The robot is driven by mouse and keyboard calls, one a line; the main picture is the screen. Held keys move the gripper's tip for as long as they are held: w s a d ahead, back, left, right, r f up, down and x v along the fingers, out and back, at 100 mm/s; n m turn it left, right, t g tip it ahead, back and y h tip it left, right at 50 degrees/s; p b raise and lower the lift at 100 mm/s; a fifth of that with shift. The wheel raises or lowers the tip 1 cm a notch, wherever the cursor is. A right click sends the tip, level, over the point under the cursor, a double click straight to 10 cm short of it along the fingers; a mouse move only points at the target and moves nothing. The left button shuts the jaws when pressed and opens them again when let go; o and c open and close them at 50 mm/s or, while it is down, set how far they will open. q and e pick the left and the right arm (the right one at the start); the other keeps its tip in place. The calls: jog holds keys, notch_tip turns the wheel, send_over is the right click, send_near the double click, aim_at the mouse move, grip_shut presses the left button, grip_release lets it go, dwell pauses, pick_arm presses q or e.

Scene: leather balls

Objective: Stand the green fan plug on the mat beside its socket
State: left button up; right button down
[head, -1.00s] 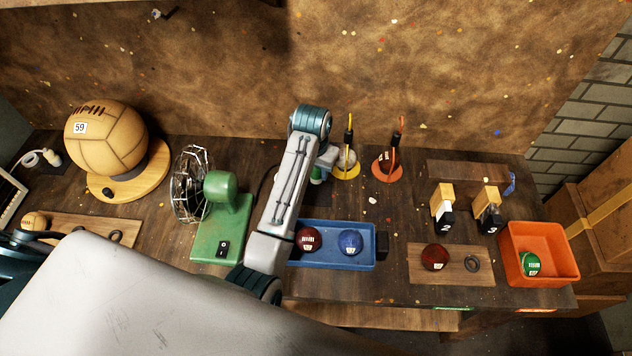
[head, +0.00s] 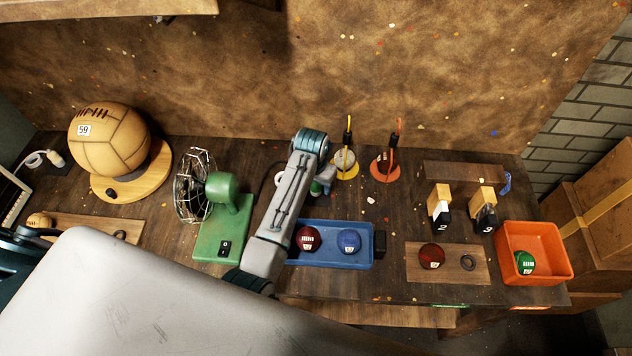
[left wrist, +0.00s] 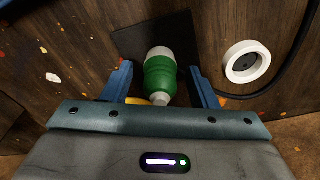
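The green plug (left wrist: 160,76) has a white wide end and a pale narrow end. In the left wrist view it appears upright on the dark mat (left wrist: 182,28), narrow end towards me. My left gripper (left wrist: 162,88) is open, with a blue finger on each side of the plug and a gap showing at both sides. The white round socket (left wrist: 247,62) lies to the right of the plug, apart from it. In the head view my left gripper (head: 326,176) is behind the blue tray, partly hidden by my arm. The green fan (head: 222,226) stands left of my arm. My right gripper is out of view.
A blue tray (head: 332,264) with balls lies in front of my gripper. Yellow (head: 344,172) and orange (head: 385,174) stands are close on its right. A black cable (left wrist: 290,62) curves past the socket. An orange bin (head: 510,272) stands far right.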

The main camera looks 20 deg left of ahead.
pick_arm(q)
jog(key=r+b, duration=0.1)
jog(key=r, duration=0.2)
jog(key=r+b, duration=0.1)
jog(key=r, duration=0.2)
jog(key=s+r+b, duration=0.1)
jog(key=r, duration=0.2)
jog(key=shift+r+b, duration=0.1)
jog(key=shift+b, duration=0.2)
jog(key=r, duration=0.1)
jog(key=r+p, duration=0.1)
jog(key=r, duration=0.1)
jog(key=shift+s+a, duration=0.15)
jog(key=shift+s, duration=0.15)
